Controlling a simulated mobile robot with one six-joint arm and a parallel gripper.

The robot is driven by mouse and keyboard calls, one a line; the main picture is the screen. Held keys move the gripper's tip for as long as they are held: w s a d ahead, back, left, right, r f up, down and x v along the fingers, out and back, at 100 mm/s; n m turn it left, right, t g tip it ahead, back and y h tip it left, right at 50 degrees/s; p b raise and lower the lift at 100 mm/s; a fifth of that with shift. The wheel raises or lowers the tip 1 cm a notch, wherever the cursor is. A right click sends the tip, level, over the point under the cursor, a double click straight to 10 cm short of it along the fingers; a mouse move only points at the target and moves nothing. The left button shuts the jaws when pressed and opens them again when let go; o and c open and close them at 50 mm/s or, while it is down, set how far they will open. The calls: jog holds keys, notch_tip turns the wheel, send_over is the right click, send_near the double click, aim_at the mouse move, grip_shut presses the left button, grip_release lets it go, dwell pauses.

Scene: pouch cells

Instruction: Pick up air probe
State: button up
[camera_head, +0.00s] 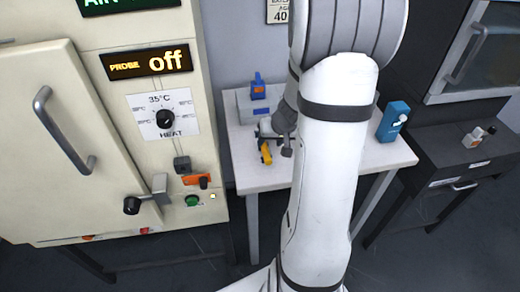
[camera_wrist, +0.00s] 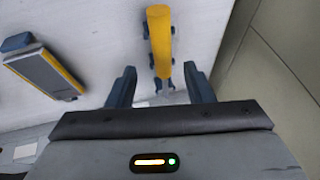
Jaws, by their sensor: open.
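A yellow bar-shaped tool with a dark blue lower end, which looks like the air probe (camera_wrist: 159,40), shows in the wrist view at top centre over the white table. It also shows in the head view (camera_head: 266,153) near the table's front left edge. My gripper (camera_wrist: 160,85) is open, with one dark finger on each side of the tool's dark end. I see no finger touching it. In the head view my gripper (camera_head: 277,134) is over the table, partly hidden by my white arm. I cannot tell its exact height above the tool.
The white table (camera_head: 240,170) also holds a blue-and-orange device (camera_head: 257,87) at the back and a blue device (camera_head: 393,121) at right. A grey-and-yellow device (camera_wrist: 45,72) lies left in the wrist view. A cream cabinet (camera_head: 60,190) with a "PROBE off" display (camera_head: 147,62) stands close left.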

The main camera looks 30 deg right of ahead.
aim_at(265, 147)
jog(key=shift+a+b+x, duration=0.2)
jog(key=shift+b+x, duration=0.2)
jog(key=shift+x, duration=1.65)
jog(key=shift+f+b, duration=0.2)
jog(key=shift+b, duration=0.25)
jog(key=shift+c, duration=0.4)
grip_shut()
jog(key=shift+r, duration=0.1)
